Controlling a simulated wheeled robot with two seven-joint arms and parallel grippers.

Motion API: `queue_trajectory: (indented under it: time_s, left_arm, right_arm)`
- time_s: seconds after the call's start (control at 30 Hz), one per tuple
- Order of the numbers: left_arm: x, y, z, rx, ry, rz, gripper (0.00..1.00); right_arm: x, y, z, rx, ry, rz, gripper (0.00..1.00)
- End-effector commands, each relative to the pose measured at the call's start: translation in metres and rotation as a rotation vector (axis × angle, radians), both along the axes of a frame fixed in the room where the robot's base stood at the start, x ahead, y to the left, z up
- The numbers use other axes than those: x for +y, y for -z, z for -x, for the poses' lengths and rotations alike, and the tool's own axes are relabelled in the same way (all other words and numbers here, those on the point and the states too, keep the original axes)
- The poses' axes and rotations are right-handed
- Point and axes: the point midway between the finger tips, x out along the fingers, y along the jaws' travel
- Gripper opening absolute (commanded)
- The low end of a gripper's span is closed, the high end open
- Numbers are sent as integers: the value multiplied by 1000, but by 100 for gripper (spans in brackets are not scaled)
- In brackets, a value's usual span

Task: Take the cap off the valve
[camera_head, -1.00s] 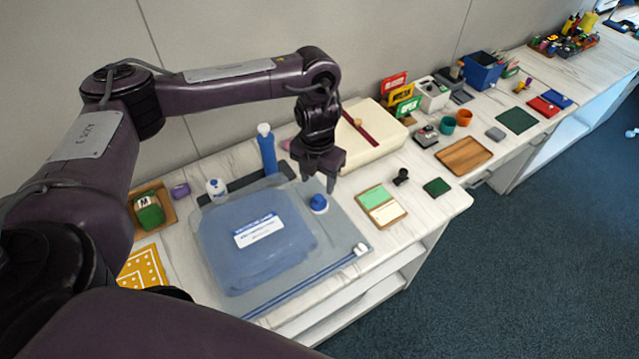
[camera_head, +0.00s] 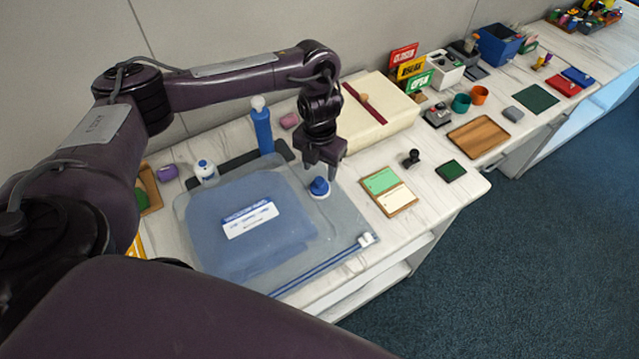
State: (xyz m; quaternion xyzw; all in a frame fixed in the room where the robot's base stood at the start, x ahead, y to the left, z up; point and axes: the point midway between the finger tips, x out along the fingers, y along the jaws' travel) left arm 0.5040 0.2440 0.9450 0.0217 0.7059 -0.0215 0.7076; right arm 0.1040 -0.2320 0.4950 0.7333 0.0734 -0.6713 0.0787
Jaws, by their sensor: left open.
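A clear bag with blue contents (camera_head: 240,250) lies flat on the table, with a white and blue label on it. Its valve has a round blue cap (camera_head: 319,186) on a pale base near the bag's right side. My left gripper (camera_head: 320,167) is open and points down just above the cap. Its fingertips look close to the cap; I cannot tell whether they touch it. The cap sits on the valve. My right gripper does not show.
A blue pump cylinder (camera_head: 262,130) and a white bottle (camera_head: 205,172) stand behind the bag. A cream case (camera_head: 372,122) lies behind my gripper. A green and cream pad (camera_head: 389,191) and a black stamp (camera_head: 411,158) lie to the right.

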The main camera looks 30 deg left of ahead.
Motion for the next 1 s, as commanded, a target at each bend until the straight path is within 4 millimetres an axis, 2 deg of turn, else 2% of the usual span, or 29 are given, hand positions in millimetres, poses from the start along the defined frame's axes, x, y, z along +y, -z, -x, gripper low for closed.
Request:
queue_trajectory:
  time_s: [0.1,0.23,0.53,0.9,1.0]
  left_arm:
    - [0,19,4,7,-2,0,51]
    - [0,34,3,5,-2,-1,51]
    - [0,40,2,2,0,-1,51]
    - [0,40,2,2,-1,-1,3]
    - [0,40,2,1,-1,-1,3]
  right_arm:
    - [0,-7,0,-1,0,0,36]
    - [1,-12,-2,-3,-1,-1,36]
    - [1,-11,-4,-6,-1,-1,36]
    - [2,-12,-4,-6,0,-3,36]
    - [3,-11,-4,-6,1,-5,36]
